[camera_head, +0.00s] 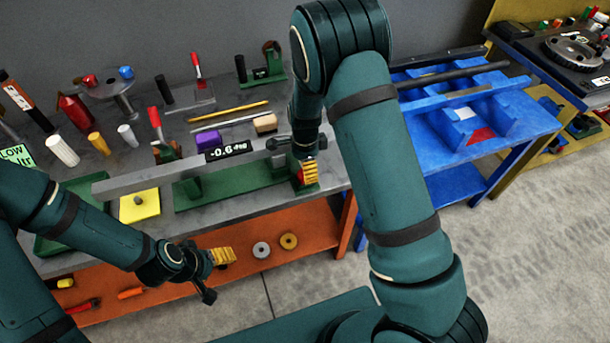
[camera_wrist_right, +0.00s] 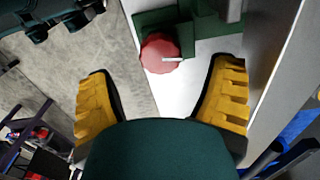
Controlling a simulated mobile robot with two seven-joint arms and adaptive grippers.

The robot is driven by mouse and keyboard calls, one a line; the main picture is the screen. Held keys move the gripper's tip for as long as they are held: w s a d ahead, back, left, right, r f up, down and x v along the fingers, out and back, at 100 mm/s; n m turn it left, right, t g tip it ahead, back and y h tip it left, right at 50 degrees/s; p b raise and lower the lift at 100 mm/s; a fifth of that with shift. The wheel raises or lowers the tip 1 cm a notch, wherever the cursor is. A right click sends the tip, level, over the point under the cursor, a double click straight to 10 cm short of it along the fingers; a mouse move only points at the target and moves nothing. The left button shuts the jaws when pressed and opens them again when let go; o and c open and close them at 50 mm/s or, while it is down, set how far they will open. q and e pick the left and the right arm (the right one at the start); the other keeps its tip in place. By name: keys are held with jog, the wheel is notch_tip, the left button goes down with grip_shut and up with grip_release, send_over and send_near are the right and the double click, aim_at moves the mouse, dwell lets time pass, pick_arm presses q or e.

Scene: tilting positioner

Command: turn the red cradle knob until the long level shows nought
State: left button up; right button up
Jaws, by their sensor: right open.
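The red cradle knob (camera_wrist_right: 161,53) shows in the right wrist view, with a pale pointer line across it, on the green cradle (camera_wrist_right: 190,30). In the head view the knob is mostly hidden behind my right gripper (camera_head: 309,174). My right gripper (camera_wrist_right: 162,105) is open, its yellow fingers apart on either side below the knob, not closed on it. The long level (camera_head: 170,177) is a grey bar lying along the green cradle (camera_head: 235,186); its display (camera_head: 228,151) reads -0.6 deg. My left gripper (camera_head: 222,257) hangs in front of the bench; whether its yellow fingers are apart is unclear.
A purple block (camera_head: 208,139), a tan block (camera_head: 265,123) and upright red-handled tools stand behind. Two rings (camera_head: 289,241) lie on the orange lower shelf (camera_head: 320,235). A blue table (camera_head: 530,118) stands to the right.

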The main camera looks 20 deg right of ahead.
jog(key=shift+f, duration=2.45)
jog(key=c, duration=1.2)
